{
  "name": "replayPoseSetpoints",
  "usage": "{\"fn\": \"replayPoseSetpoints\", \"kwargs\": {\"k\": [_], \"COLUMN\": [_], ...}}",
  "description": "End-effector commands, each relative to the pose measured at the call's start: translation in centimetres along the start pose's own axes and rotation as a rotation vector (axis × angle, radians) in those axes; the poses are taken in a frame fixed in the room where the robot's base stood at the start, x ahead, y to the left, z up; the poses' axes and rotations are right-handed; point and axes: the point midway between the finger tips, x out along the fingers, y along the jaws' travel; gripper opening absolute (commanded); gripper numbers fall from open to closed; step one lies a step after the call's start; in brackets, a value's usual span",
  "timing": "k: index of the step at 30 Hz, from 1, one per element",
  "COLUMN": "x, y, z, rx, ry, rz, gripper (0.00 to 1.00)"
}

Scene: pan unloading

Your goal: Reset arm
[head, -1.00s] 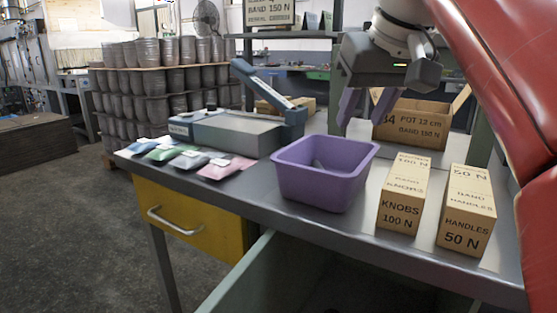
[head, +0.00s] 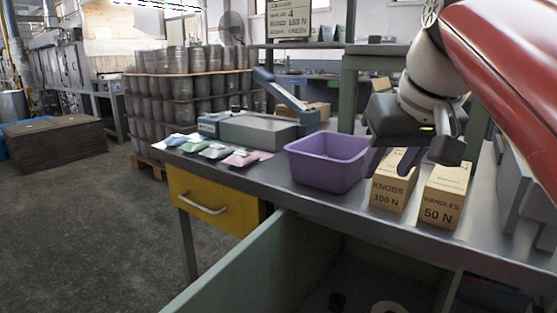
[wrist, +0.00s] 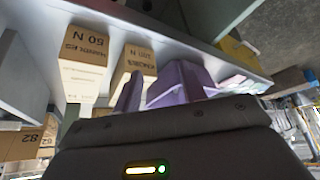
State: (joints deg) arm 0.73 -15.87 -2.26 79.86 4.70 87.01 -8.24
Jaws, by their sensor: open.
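My gripper (head: 386,162) hangs open at the right of the head view, in front of the far part of the KNOBS box. Its purple-grey fingers are partly hidden by its dark body and show against the box and bin edge. In the wrist view my gripper (wrist: 155,88) also shows, with nothing seen between its fingers. The purple bin (head: 322,172) stands on the grey workbench (head: 285,192), left of the gripper. Only part of its inside shows.
Cardboard boxes for KNOBS (head: 388,193) and HANDLES (head: 441,205) stand right of the bin. Coloured packets (head: 241,158) lie left, by a grey bench device (head: 258,131). An open green drawer or bin (head: 235,265) is below the bench front.

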Motion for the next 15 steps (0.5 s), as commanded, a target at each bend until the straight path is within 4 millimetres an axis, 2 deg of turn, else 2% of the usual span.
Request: {"fn": "replayPoseSetpoints", "kwargs": {"k": [5,8,11,15], "x": [3.2,5.8,8.8,13.4], "y": [-0.2,-0.4,-0.6,-0.9], "z": [3.6,6.5,10.1,15.9], "rx": [0.025,0.041,0.056,0.074], "ry": [-0.007,-0.010,-0.013,-0.016], "rz": [0.010,0.019,0.029,0.046], "gripper": [0.41,0.41,0.41,0.41]}}
